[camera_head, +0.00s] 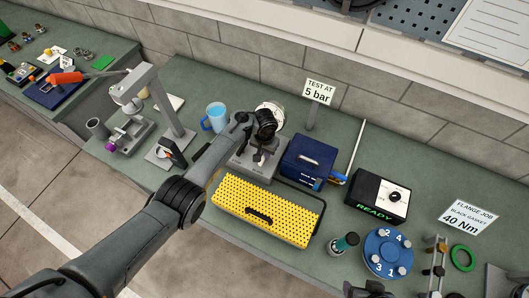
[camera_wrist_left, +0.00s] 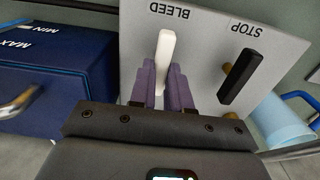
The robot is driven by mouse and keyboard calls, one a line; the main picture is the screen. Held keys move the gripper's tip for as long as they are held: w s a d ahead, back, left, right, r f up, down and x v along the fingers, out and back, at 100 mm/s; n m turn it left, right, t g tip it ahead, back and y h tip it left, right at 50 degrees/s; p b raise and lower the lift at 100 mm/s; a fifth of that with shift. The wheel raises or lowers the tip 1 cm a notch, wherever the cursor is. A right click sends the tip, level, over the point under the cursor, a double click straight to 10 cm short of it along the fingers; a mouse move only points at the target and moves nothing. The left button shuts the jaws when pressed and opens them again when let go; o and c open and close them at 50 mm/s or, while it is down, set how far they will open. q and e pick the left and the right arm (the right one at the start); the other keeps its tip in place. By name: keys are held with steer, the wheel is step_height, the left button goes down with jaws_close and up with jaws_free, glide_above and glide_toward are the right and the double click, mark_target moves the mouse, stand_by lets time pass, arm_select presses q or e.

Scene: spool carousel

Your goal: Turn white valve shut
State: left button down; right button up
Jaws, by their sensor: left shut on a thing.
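The white valve lever (camera_wrist_left: 165,50) sits on a light panel (camera_wrist_left: 205,50) by the upside-down label BLEED in the left wrist view. My left gripper (camera_wrist_left: 163,80) has its purple fingers on both sides of the lever and is shut on it. The lever's free end sticks out past the fingers. In the head view, my left arm reaches across to the grey valve stand (camera_head: 239,162), and my left gripper (camera_head: 260,153) is partly hidden by my wrist. The white lever cannot be made out there. A dark part at the bottom edge may be my right gripper (camera_head: 368,290).
A black lever (camera_wrist_left: 240,76) by the label STOP stands close beside the white one. A blue box (camera_head: 308,160), a yellow perforated case (camera_head: 266,210) and a blue mug (camera_head: 215,117) surround the stand. A black-and-white READY box (camera_head: 378,194) is farther right.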

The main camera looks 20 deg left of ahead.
arm_select(q)
steer(key=shift+m, duration=0.4)
steer(key=m+p, duration=0.1)
steer(key=m, duration=0.1)
steer(key=shift+m, duration=0.4)
steer(key=m, duration=0.4)
steer(key=shift+d+m+p, duration=0.15)
steer(key=shift+m+p, duration=0.15)
steer(key=m, duration=0.4)
steer(key=shift+s, duration=0.2)
steer(key=m+b, duration=0.1)
steer(key=m, duration=0.4)
steer(key=shift+s+d, duration=0.1)
steer(key=shift+m+b, duration=0.3)
steer(key=shift+m, duration=0.2)
steer(key=c, duration=1.1)
jaws_free()
